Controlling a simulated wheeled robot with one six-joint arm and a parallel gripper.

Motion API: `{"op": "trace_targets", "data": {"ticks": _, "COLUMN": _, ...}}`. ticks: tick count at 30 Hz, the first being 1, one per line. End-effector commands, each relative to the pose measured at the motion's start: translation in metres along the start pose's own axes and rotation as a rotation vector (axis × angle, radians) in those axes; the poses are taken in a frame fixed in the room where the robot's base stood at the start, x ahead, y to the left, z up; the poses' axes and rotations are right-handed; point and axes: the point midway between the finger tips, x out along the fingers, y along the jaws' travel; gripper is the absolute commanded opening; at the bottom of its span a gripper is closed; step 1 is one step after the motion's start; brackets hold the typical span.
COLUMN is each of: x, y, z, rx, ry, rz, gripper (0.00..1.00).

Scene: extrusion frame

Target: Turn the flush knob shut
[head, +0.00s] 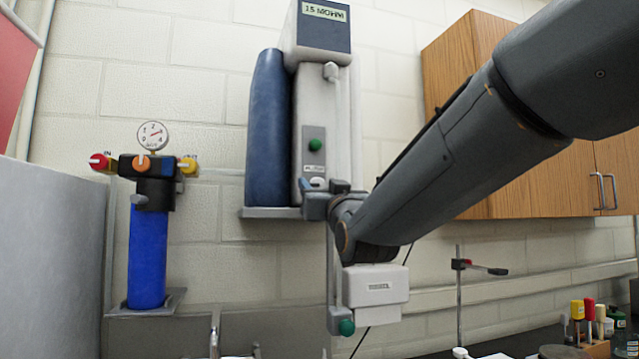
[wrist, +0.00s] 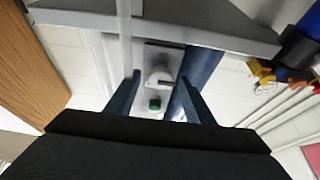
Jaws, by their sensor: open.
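The flush knob (head: 317,183) is a small white knob low on the grey panel of a tall white water unit (head: 338,130), just under a small label too small to read surely. In the wrist view, which is turned upside down, the knob (wrist: 160,77) shows with a dark line at one side. My gripper (head: 328,194) is at the knob's height, in front of the panel, and partly covers its lower part. In the wrist view my gripper (wrist: 159,80) is open, with one finger on each side of the knob. Whether a finger touches it I cannot tell.
A green button (head: 315,144) sits above the knob. A dark blue cylinder (head: 268,130) stands left of the unit, on a grey shelf (head: 270,212). A blue filter (head: 147,255) with a gauge hangs further left. A wooden cabinet (head: 500,190) is behind my arm.

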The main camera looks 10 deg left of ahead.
Motion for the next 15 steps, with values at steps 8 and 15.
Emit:
{"op": "trace_targets", "data": {"ticks": 8, "x": 0.0003, "y": 0.0, "z": 0.0005, "rx": 0.0, "ry": -0.001, "rz": 0.0, "gripper": 0.4}}
{"op": "trace_targets", "data": {"ticks": 15, "x": 0.0002, "y": 0.0001, "z": 0.0006, "rx": 0.0, "ry": -0.001, "rz": 0.0, "gripper": 0.09}}
